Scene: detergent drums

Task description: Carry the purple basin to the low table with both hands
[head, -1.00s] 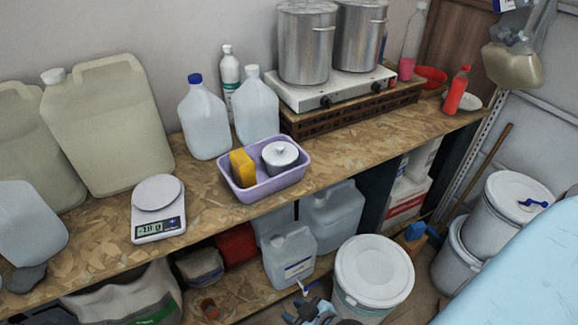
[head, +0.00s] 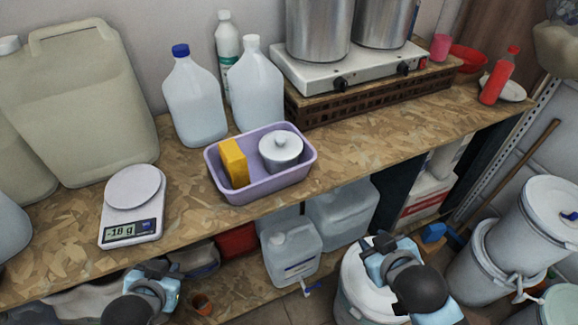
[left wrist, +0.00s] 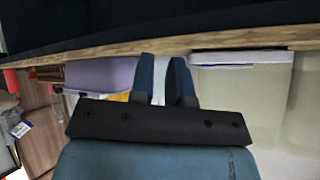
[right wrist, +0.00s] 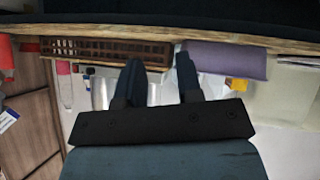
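The purple basin (head: 262,187) stands on the chipboard shelf near its front edge. My left gripper (head: 157,274) is below and left of the basin, in front of the shelf edge, open with a narrow gap and empty. My right gripper (head: 378,247) is below and right of the basin, open wider and empty. Neither touches the basin. I cannot make out a low table.
A kitchen scale (head: 133,205) stands left of the basin. Two clear jugs (head: 195,105) and a white bottle (head: 228,50) stand behind it. A hotplate (head: 345,75) with two steel pots is at the right. Drums (head: 535,225) and a canister (head: 291,255) are lower down.

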